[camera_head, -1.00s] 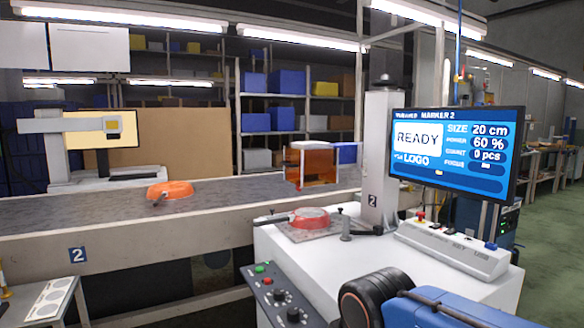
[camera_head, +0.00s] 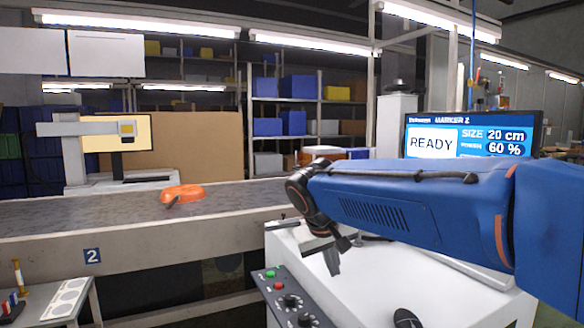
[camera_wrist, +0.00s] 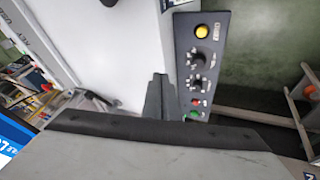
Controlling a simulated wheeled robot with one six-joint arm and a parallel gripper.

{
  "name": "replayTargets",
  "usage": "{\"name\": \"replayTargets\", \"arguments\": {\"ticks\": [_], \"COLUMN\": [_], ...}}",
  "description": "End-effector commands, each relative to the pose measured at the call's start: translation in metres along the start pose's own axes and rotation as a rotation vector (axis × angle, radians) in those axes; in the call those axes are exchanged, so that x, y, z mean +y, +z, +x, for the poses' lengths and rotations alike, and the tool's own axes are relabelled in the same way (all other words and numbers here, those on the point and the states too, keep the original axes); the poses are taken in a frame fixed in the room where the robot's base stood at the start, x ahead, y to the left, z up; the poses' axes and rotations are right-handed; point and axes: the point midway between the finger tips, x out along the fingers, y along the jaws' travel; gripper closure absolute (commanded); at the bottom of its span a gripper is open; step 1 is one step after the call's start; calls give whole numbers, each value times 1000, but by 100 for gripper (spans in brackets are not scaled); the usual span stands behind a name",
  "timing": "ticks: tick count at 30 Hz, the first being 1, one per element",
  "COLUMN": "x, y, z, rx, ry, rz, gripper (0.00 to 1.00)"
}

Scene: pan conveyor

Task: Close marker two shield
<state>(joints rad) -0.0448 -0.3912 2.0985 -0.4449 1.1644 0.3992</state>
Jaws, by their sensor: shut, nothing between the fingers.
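The marker two shield (camera_head: 322,150) shows only as a pale top edge with a little orange at the far side of the white machine (camera_head: 283,243). My blue arm hides the rest of it, so I cannot tell its full position now. The screen (camera_head: 470,136) reads MARKER 2, READY, 20 cm, 60 %. My gripper (camera_head: 333,264) points down over the machine's near left part, close to the control panel (camera_head: 290,296). It is shut and empty. In the wrist view the shut fingers (camera_wrist: 158,98) lie beside the control panel (camera_wrist: 198,70). The pan on the fixture is hidden.
An orange pan (camera_head: 183,193) lies on the conveyor (camera_head: 110,209) left of the machine. Shelves with bins (camera_head: 290,122) stand behind. Green and red buttons sit on the panel.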

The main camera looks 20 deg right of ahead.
Motion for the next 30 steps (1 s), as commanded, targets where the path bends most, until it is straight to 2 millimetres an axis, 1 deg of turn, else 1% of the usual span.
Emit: {"name": "replayTargets", "arguments": {"ticks": [1, 5, 6, 8, 9, 11, 15, 21, 30], "x": [3, 13, 16, 20, 22, 25, 30, 32, 23], "y": [-21, -70, -86, -108, -123, -146, -198, -269, -366], "z": [-1, -6, -8, -10, -11, -12, -16, -19, -21], "rx": [1, 17, 23, 35, 43, 58, 98, 175, 330], "ry": [34, 124, 152, 194, 221, 262, 358, 491, 675], "rz": [14, 62, 78, 102, 118, 144, 207, 305, 464], "gripper": [100, 100, 100, 100, 100, 100, 100, 100, 100]}}
